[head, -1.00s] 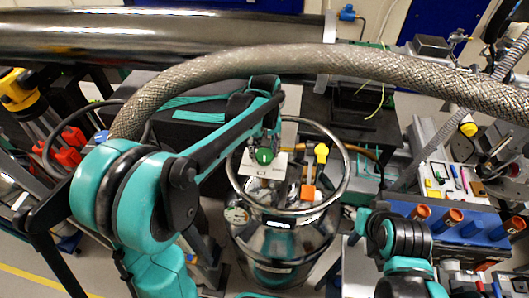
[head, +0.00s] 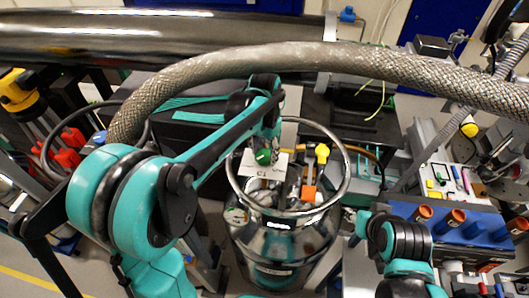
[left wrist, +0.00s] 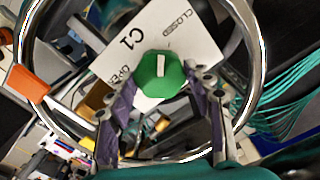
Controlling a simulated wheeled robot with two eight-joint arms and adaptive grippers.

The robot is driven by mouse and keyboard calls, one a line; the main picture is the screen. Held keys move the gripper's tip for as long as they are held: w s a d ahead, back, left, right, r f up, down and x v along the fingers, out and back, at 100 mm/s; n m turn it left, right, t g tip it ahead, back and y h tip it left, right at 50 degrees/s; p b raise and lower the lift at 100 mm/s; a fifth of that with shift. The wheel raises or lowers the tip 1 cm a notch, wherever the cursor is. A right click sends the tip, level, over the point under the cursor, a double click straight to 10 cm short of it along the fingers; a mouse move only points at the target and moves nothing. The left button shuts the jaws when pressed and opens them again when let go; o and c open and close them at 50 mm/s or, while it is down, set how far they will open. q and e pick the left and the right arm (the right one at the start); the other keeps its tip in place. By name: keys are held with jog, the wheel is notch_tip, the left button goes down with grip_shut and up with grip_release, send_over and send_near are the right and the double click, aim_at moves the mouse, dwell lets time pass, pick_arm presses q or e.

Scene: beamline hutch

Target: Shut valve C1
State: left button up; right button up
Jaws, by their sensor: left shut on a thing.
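Valve C1 has a green knob (head: 263,157) with a white pointer line, set on a white label plate (head: 277,165) above a shiny steel vessel (head: 275,245). In the left wrist view the knob (left wrist: 160,75) is close up; the plate (left wrist: 135,38) reads C1, with CLOSED at upper right and OPEN at lower left. The pointer line stands nearly upright in that picture, between the two words. My left gripper (left wrist: 162,88) is shut on the knob, its purple-padded fingers on either side. The exact finger contact is partly hidden. My right gripper is out of view.
A steel ring (head: 345,180) encircles the vessel top. A thick braided hose (head: 330,57) arches over my left arm. A blue rack (head: 470,225) with orange-topped tubes is at right.

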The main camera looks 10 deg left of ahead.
aim_at(264, 155)
pick_arm(q)
jog(key=shift+w+m, duration=0.1)
jog(key=shift+m, duration=1.5)
jog(key=o, duration=1.2)
jog(key=shift+c, duration=0.2)
notch_tip(264, 155, up, 12)
jog(key=shift+r, duration=0.1)
